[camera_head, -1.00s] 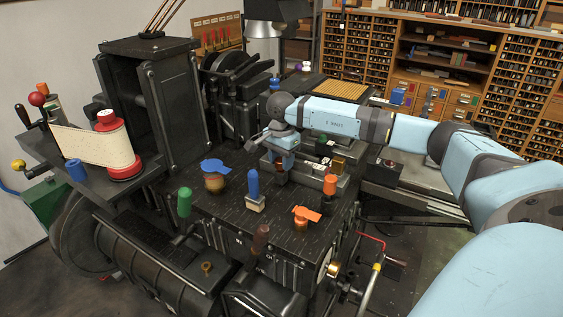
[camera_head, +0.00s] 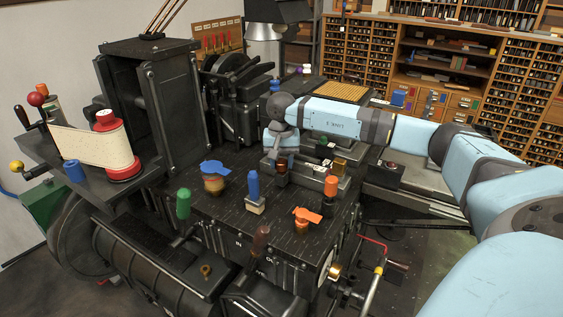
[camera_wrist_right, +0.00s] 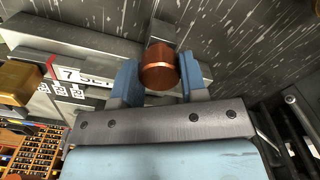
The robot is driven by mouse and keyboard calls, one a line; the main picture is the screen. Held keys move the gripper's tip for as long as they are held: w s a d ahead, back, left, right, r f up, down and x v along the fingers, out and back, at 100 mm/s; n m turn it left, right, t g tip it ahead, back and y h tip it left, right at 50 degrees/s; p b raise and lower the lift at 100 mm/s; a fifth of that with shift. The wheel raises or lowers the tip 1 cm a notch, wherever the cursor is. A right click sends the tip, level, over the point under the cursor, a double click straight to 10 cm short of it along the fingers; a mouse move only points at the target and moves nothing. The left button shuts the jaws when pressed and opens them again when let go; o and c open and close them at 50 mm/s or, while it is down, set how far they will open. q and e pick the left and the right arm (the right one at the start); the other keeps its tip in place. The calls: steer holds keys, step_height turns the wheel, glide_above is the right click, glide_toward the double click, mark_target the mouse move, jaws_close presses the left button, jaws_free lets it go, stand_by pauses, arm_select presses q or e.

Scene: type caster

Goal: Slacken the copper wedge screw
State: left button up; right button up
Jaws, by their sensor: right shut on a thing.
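The copper wedge screw (camera_wrist_right: 159,72) shows its round, reddish-brown head in the right wrist view, between the two blue fingers of my right gripper (camera_wrist_right: 157,78). The gripper is shut on it. In the head view my right gripper (camera_head: 282,162) reaches down to the screw at the left end of the metal block on the machine's top. Fingers and wrist hide most of the screw there. My left gripper is not in view.
Beside the screw lie grey rails with a number 7 tag (camera_wrist_right: 69,74) and a brass block (camera_wrist_right: 20,80). An orange-capped knob (camera_head: 331,186), a blue-handled lever (camera_head: 254,187) and a green knob (camera_head: 184,203) stand on the black machine top (camera_head: 232,218).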

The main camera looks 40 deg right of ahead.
mark_target(281, 161)
steer(key=shift+f, duration=0.15)
stand_by(0.3)
steer(key=o, duration=0.9)
step_height(281, 161, up, 14)
steer(key=shift+f, duration=0.1)
stand_by(0.3)
